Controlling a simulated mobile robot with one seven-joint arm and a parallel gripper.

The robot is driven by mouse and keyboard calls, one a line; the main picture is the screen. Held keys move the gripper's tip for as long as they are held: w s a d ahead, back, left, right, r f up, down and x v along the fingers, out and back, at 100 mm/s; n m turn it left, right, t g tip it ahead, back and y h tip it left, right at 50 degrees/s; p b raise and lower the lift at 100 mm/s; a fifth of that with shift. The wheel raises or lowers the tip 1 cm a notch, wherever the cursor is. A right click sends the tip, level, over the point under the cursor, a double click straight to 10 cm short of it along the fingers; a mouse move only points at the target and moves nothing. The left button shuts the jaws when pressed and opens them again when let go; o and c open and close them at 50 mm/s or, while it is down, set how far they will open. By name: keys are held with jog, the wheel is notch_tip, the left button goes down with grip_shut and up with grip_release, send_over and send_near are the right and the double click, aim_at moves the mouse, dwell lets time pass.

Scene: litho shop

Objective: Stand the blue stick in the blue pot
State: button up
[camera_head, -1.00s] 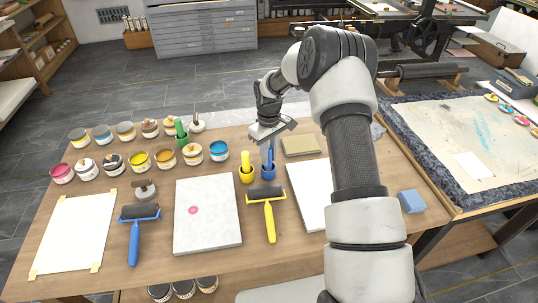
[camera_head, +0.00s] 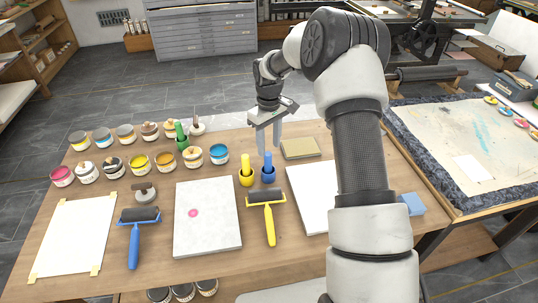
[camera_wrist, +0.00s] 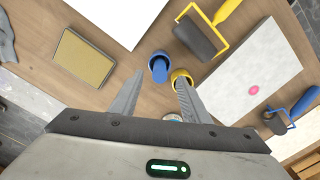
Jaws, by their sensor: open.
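The blue stick (camera_head: 267,159) stands upright in the blue pot (camera_head: 268,177) on the wooden table, its lower end hidden inside the pot. In the wrist view the blue stick (camera_wrist: 159,73) is seen nearly end-on within the blue pot (camera_wrist: 156,57). My gripper (camera_head: 269,149) is open and empty, pointing down just above the blue stick. In the wrist view its two fingers (camera_wrist: 161,76) are spread wide, with the stick between their tips in the picture and a gap on each side.
A yellow pot (camera_head: 246,180) with a yellow stick stands close left of the blue pot. A yellow-handled roller (camera_head: 268,215) lies in front. A tan block (camera_head: 300,148) lies to the right. Several ink tins stand at the left, around a green stick (camera_head: 181,137).

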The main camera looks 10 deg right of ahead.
notch_tip(320, 180, up, 11)
jog(key=shift+f, duration=0.2)
dwell(0.5)
jog(key=s+r+m+t+p, duration=0.1)
jog(key=s+r+p, duration=0.1)
jog(key=s+r, duration=0.6)
jog(key=s+r+m+t+p, duration=0.1)
jog(key=s+r+p, duration=0.1)
jog(key=s+r, duration=0.6)
jog(key=s+r+m+t+p, duration=0.1)
jog(key=s+r+m, duration=0.1)
jog(key=s, duration=0.7)
jog(key=s+r+m+t+p, duration=0.1)
jog(key=s+r, duration=0.3)
jog(key=s, duration=0.5)
jog(key=shift+s+m+t+p, duration=0.35)
jog(key=shift+m+t, duration=0.25)
jog(key=shift+t, duration=0.2)
jog(key=shift+a+r, duration=0.1)
